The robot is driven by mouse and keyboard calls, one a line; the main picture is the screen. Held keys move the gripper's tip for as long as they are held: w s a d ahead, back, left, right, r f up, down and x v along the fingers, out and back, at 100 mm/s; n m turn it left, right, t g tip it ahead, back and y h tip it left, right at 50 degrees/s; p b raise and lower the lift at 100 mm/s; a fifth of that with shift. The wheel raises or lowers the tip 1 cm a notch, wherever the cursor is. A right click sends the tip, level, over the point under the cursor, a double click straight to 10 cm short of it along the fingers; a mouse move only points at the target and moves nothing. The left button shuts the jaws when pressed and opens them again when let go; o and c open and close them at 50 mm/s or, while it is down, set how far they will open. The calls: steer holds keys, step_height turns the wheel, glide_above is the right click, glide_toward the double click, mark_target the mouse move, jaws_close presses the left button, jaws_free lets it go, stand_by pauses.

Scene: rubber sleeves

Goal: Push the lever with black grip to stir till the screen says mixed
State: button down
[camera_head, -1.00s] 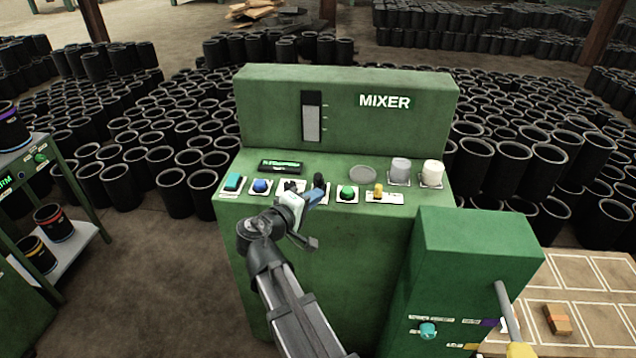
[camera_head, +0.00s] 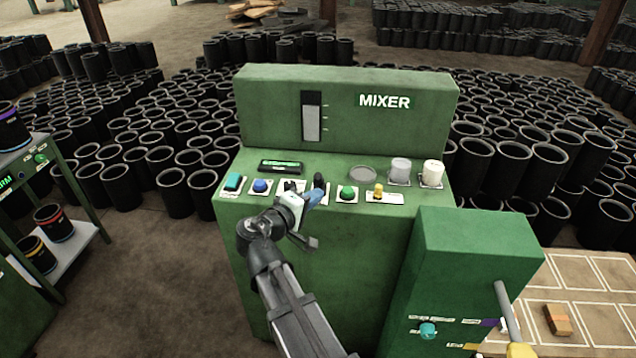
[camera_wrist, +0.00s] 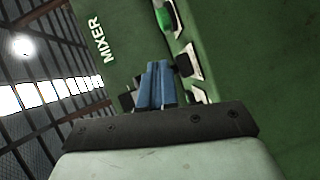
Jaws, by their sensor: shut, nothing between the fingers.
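The green mixer (camera_head: 275,115) stands in the middle of the head view with a sloped control panel. The lever with the black grip (camera_head: 319,181) stands up from the panel, left of the green button (camera_head: 347,192). My gripper (camera_head: 313,196) is shut and empty, its blue fingers right at the lever. In the wrist view the blue fingers (camera_wrist: 157,84) are together, with the black grip (camera_wrist: 184,65) close beside them; I cannot tell if they touch. The small screen (camera_head: 281,167) shows green text too small to read. The lever's base is partly hidden by my gripper.
The panel also holds a teal button (camera_head: 233,182), a blue button (camera_head: 261,186), a yellow switch (camera_head: 378,190) and two cups at the right. A green box (camera_head: 470,250) stands front right. A shelf with black sleeves (camera_head: 45,255) is at the left.

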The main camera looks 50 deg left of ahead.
mark_target(316, 181)
steer(key=shift+w+a, duration=0.1)
steer(key=shift+a, duration=0.05)
stand_by(0.6)
steer(key=shift+w+a+r, duration=0.15)
steer(key=shift+w, duration=0.05)
steer(key=shift+w+a+r, duration=0.5)
steer(key=shift+w+a, duration=0.15)
steer(key=shift+w+a+r, duration=0.45)
steer(key=shift+w+a, duration=0.2)
stand_by(3.5)
steer(key=shift+s+d+f, duration=0.1)
steer(key=shift+d, duration=0.05)
steer(key=shift+s+d+f, duration=0.5)
steer(key=shift+s+d, duration=0.25)
steer(key=shift+s+d+f, duration=0.5)
steer(key=shift+s+d, duration=0.2)
steer(key=shift+s, duration=0.05)
